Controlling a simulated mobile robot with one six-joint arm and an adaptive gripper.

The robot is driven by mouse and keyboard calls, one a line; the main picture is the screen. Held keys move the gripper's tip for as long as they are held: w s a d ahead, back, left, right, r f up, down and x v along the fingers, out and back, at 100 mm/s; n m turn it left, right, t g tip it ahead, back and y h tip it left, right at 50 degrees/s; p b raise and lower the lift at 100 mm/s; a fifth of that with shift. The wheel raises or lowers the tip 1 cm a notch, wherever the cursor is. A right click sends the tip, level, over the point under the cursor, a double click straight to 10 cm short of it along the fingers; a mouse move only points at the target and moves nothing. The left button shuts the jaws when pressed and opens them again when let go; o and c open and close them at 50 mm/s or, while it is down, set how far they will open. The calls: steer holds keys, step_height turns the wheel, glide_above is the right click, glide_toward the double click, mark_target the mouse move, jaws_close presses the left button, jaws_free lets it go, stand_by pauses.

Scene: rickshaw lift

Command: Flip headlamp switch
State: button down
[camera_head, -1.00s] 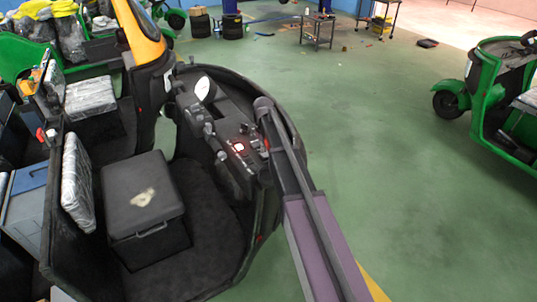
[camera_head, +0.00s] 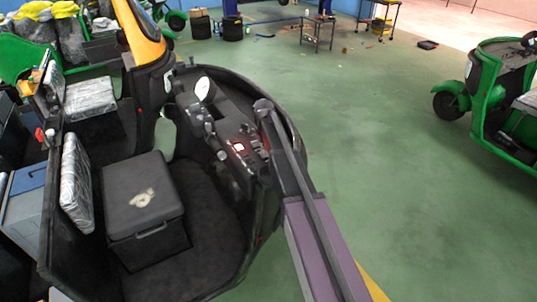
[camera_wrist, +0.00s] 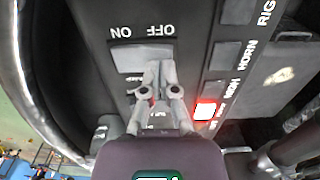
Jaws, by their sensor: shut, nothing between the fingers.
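My gripper (camera_wrist: 158,75) is shut and empty in the wrist view. Its fingertips are over the lower right edge of a wide grey rocker switch (camera_wrist: 128,60) on the black dash panel. The labels ON and OFF beside this switch read upside down. Whether the fingertips touch the switch, I cannot tell. The label under the fingers is mostly covered, so I cannot confirm that this is the headlamp switch. In the head view my arm reaches over the rickshaw's dash panel (camera_head: 228,132), and my gripper is not clear there.
A red-lit button (camera_wrist: 206,110) is right of my gripper, in a row with switches labelled HORN and RIG. A black box seat (camera_head: 145,197) stands left of the dash. A green rickshaw (camera_head: 490,95) is at the right, with open floor between.

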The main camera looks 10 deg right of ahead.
steer(key=shift+f, duration=0.3)
stand_by(0.4)
steer(key=shift+r+p, duration=3.3)
steer(key=shift+r, duration=0.25)
